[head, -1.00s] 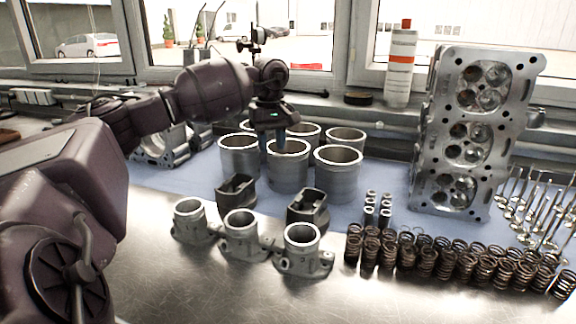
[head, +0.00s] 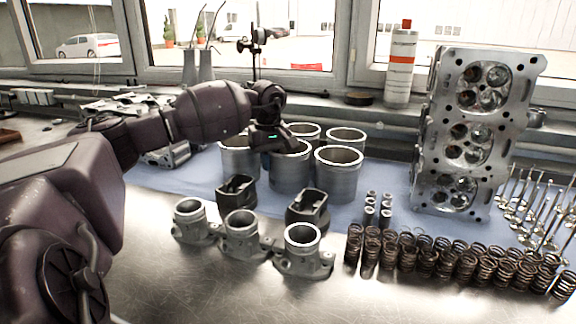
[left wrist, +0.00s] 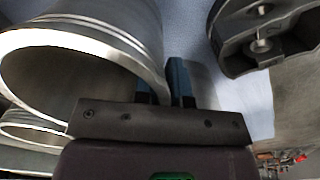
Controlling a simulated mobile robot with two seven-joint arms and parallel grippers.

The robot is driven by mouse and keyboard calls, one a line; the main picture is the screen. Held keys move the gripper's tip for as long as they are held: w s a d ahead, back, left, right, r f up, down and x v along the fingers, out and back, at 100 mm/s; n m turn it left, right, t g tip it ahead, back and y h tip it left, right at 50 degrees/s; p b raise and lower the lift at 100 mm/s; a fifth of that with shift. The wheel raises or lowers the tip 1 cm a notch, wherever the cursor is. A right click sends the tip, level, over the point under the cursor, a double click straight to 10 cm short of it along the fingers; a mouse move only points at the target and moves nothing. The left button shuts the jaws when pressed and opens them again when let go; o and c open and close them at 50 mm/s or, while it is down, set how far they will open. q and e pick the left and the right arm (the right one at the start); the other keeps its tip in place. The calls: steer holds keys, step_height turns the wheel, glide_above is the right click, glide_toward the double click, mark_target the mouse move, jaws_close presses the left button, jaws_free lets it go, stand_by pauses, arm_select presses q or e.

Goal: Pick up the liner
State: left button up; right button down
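Several grey metal cylinder liners stand upright on the blue mat. My left gripper (head: 273,140) is low over the rim of the front middle liner (head: 290,172), pointing down. In the left wrist view, the two blue fingers (left wrist: 163,90) sit on either side of that liner's wall (left wrist: 120,35), one at the bore side and one outside. The fingers are close together, but I cannot tell whether they press on the wall. Their tips are hidden in the head view. Another front liner (head: 339,175) stands just to the right. My right gripper is out of view.
Two dark pistons (head: 307,210) and several flanged grey housings (head: 303,250) stand in front. The metal bench front (head: 200,290) is clear.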

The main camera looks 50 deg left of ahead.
arm_select(q)
steer(key=shift+r, duration=0.1)
jaws_close()
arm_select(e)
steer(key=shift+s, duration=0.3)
